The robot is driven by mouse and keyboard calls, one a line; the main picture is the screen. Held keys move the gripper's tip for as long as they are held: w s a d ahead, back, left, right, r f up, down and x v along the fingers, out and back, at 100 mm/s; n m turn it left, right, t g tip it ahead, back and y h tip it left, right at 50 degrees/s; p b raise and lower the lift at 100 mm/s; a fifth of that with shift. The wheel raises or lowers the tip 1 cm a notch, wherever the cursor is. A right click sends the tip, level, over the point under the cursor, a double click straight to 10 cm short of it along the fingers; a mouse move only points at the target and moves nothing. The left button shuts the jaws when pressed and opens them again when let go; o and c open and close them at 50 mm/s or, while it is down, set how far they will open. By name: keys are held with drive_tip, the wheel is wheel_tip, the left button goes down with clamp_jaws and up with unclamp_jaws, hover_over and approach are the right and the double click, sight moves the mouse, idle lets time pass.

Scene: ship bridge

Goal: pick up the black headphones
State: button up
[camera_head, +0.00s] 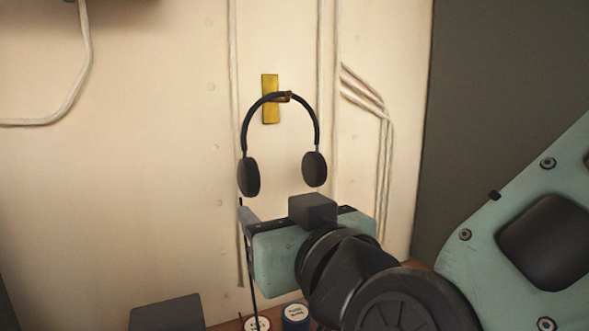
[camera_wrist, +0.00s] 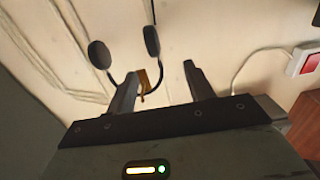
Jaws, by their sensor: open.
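The black headphones (camera_head: 249,177) hang by their headband from a brass hook plate (camera_head: 270,112) on the cream wall, ear cups pointing down. In the wrist view the headphones (camera_wrist: 100,54) appear upside down, with the ear cups at the top and the headband curving down near the brass plate (camera_wrist: 144,82). My gripper (camera_wrist: 160,70) is open and empty there, its left finger overlapping part of the headband in the picture. Whether they touch I cannot tell. In the head view my gripper is in front of and below the headphones, its fingertips mostly hidden by its own body.
White cables (camera_head: 232,60) run down the wall beside the headphones. Two small round containers (camera_head: 296,314) stand on a brown surface below my gripper. A red and white box (camera_wrist: 305,62) is at the right in the wrist view. A dark panel (camera_head: 510,70) stands at the right.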

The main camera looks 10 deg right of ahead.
drive_tip(key=p, duration=0.8)
approach(248, 172)
drive_tip(key=x, duration=0.2)
drive_tip(key=p+x, duration=0.1)
drive_tip(key=x, duration=0.2)
drive_tip(key=f+x, duration=0.1)
drive_tip(key=x, duration=0.1)
drive_tip(key=shift+w+a+f, duration=0.1)
drive_tip(key=shift+w, duration=0.1)
drive_tip(key=shift+w+r+p, duration=0.2)
drive_tip(key=shift+w+p, duration=0.3)
drive_tip(key=shift+w, duration=0.05)
drive_tip(key=p+x, duration=0.1)
drive_tip(key=x, duration=0.2)
drive_tip(key=shift+w+r+p, duration=0.15)
drive_tip(key=shift+w+p, duration=0.05)
drive_tip(key=shift+p, duration=0.15)
drive_tip(key=shift+w, duration=0.5)
drive_tip(key=c, duration=0.9)
